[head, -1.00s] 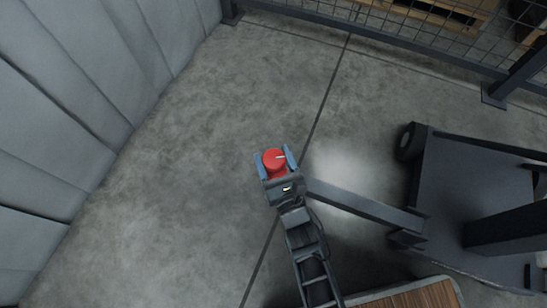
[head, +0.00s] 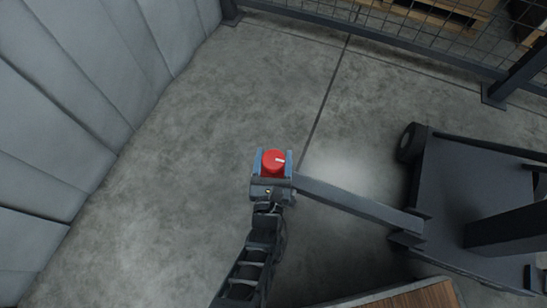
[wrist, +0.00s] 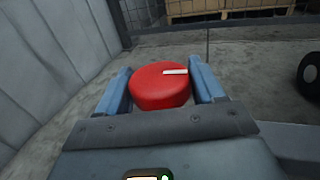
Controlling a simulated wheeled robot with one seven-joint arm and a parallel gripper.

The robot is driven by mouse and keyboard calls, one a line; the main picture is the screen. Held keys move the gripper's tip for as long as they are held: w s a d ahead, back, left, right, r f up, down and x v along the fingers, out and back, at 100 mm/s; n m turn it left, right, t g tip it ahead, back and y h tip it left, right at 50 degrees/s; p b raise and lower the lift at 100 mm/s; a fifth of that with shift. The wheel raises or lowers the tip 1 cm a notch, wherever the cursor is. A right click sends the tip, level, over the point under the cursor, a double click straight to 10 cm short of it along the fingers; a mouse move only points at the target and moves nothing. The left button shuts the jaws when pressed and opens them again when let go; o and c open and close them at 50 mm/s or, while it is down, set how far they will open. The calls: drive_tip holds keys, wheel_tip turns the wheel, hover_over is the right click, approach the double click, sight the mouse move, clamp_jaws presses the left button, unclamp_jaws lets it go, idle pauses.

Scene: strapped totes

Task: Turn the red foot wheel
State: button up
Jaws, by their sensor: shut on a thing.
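The red foot wheel (head: 273,162) is a round red knob with a white mark on its top, at the end of a dark grey beam. It also shows in the wrist view (wrist: 160,86), with the white mark pointing to the right. My gripper (head: 273,160) has its two blue fingers on either side of the wheel, shut on it. In the wrist view the fingers (wrist: 160,88) flank the wheel left and right. The wheel's lower side and its mount are hidden by my gripper.
The dark beam (head: 350,202) runs right to a grey wheeled base (head: 470,200) with a black caster (head: 409,143). A grey padded wall (head: 70,110) stands left, a mesh fence (head: 430,35) at the back. A wooden top (head: 420,294) lies low right. Floor left of the wheel is clear.

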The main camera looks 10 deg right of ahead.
drive_tip(key=shift+m+h, duration=0.3)
drive_tip(key=shift+h, duration=0.2)
drive_tip(key=o, duration=1)
drive_tip(key=shift+c, duration=0.2)
drive_tip(key=shift+v, duration=3.95)
drive_tip(key=shift+r, duration=0.1)
